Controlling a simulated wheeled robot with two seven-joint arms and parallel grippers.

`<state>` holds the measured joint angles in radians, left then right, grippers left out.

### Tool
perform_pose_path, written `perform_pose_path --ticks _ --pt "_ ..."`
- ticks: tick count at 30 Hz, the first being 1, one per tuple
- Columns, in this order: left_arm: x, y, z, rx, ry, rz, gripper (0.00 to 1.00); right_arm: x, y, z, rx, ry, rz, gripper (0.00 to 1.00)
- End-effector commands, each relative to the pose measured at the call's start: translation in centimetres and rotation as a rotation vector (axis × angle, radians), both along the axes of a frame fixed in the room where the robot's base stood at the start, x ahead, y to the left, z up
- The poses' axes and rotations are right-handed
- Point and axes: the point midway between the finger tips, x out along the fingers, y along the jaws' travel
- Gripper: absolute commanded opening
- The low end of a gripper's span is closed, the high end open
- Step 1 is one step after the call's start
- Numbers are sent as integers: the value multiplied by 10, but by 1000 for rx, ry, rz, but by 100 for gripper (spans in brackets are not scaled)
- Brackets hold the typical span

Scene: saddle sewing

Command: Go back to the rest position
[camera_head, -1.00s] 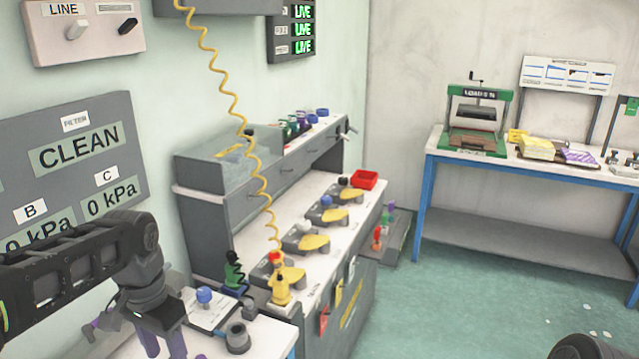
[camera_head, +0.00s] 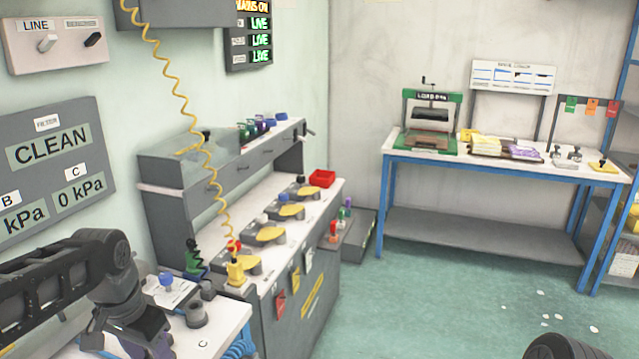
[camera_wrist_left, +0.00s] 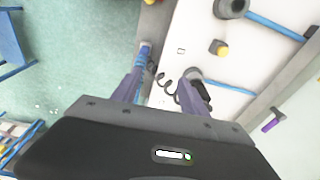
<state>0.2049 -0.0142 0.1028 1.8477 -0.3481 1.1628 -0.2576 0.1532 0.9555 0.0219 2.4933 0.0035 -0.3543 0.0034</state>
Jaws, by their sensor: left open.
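My left arm comes in from the left in the head view, its dark wrist bent down over the small white-topped table (camera_head: 215,335) at the lower left. My left gripper (camera_wrist_left: 165,75) shows two purple fingers spread apart in the left wrist view, with nothing seen held between them. In the head view the fingers are mostly hidden at the bottom. My right gripper is not in view; a dark rounded part, probably of my right arm, shows at the lower right.
A grey workbench (camera_head: 290,235) with yellow pads runs along the left wall. A yellow coiled hose (camera_head: 185,95) hangs to a yellow fitting (camera_head: 236,272). A blue-legged table (camera_head: 480,168) with a green press (camera_head: 431,122) stands at the back. The green floor (camera_head: 450,290) is mostly clear.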

Motion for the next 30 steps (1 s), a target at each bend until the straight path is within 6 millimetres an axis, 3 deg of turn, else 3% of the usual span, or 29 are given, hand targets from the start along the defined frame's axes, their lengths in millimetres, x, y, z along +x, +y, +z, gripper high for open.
perform_pose_path --ticks 5,10,14,17,20,24,27,30 --pt "26 -10 -6 -34 -114 32 52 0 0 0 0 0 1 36" --pt "56 -33 -34 -101 -218 73 52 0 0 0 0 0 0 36" --pt "75 -63 -79 -181 -278 119 52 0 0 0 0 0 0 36" --pt "80 -98 -136 -264 -301 178 52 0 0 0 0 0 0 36" --pt "61 -139 -206 -344 -286 260 52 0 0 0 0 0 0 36" --pt "1 -184 -292 -398 -207 365 52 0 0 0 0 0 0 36" --pt "-58 -207 -338 -400 -112 404 52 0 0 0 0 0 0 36" --pt "-111 -223 -366 -391 -7 408 52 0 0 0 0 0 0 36"
